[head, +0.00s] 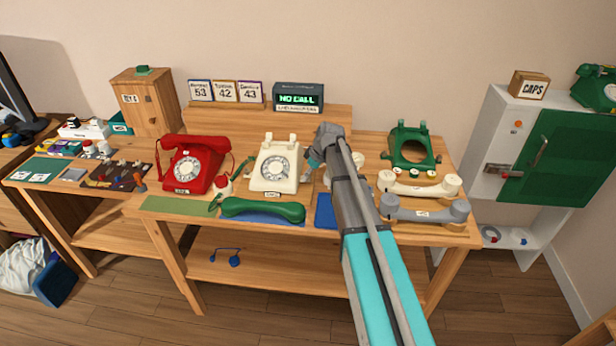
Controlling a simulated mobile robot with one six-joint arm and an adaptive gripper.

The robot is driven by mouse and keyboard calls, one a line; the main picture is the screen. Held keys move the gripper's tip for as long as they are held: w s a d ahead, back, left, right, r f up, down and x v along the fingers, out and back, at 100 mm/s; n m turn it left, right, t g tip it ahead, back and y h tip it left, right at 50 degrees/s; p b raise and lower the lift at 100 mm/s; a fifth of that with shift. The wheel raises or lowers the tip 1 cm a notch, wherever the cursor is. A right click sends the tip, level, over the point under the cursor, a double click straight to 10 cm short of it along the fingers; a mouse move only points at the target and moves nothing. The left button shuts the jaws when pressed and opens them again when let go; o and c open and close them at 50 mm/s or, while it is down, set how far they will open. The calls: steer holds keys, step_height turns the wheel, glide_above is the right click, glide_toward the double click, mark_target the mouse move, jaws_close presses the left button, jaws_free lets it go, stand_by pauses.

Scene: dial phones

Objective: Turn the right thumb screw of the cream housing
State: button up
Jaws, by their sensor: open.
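The cream housing (275,185) is a dial telephone body standing upright on the wooden workbench, with a dial on its front and a small label below. No handset lies on its cradle. My gripper (307,174) is just to the right of the housing, pointing down toward its right side. It is open, and I see nothing held in it. The fingertips are small here, and I cannot tell whether they touch the housing. The right thumb screw cannot be made out; the gripper and arm cover much of that side.
A green handset (262,210) lies in front of the housing. A red telephone (193,165) stands to the left. On the right are a green empty housing (411,150), a cream handset (420,185) and a grey handset (425,210). A NO CALL display (298,98) stands behind.

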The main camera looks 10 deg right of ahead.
stand_by(0.3)
jaws_close()
steer(key=shift+a, duration=0.1)
